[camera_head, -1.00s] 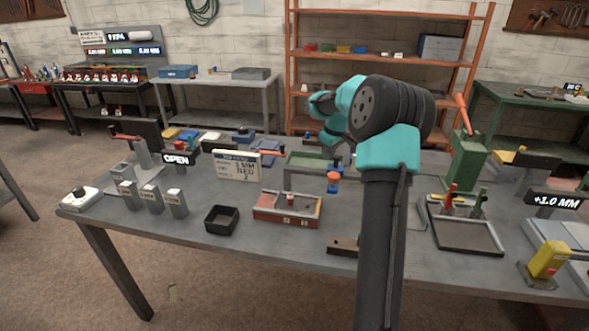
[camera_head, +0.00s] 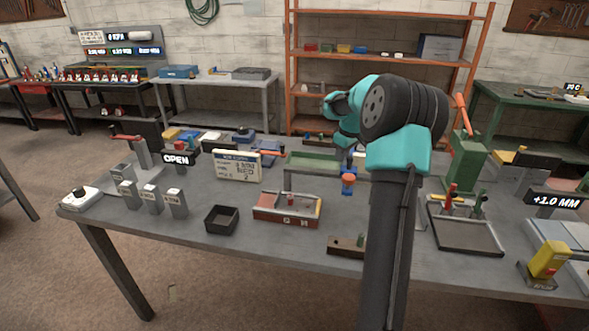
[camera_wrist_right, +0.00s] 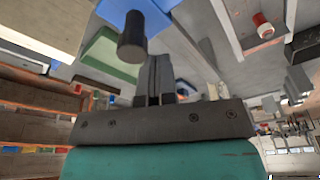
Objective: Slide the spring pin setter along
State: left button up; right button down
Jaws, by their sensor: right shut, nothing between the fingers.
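A small blue and orange unit, which looks like the spring pin setter (camera_head: 348,186), hangs at the front rail of a grey frame (camera_head: 308,173) in the head view. My right arm stands just to its right and covers the frame's right end. My right gripper (camera_wrist_right: 155,65) is shut and empty in the right wrist view. A dark round knob (camera_wrist_right: 132,38) shows just left of its fingertips; I cannot tell whether they touch. In the head view the right fingers are hidden or not clear. My left gripper is not in view.
A red-sided tray (camera_head: 287,221), a black bin (camera_head: 222,219) and a brown block (camera_head: 344,247) stand near the front edge. A green press (camera_head: 467,168) and a dark tray (camera_head: 465,238) stand right of my arm. An OPEN sign (camera_head: 175,160) is at the left.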

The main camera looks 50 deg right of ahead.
aim_at(351, 158)
jog(key=shift+s+d, duration=0.5)
jog(key=shift+s, duration=0.4)
jog(key=shift+s+d, duration=0.45)
jog(key=shift+s, duration=0.45)
jog(key=shift+w+a, duration=0.1)
jog(key=shift+w, duration=0.05)
jog(key=shift+w+a, duration=0.3)
jog(key=shift+w, duration=0.25)
jog(key=shift+r, duration=0.1)
jog(key=shift+r, duration=3.4)
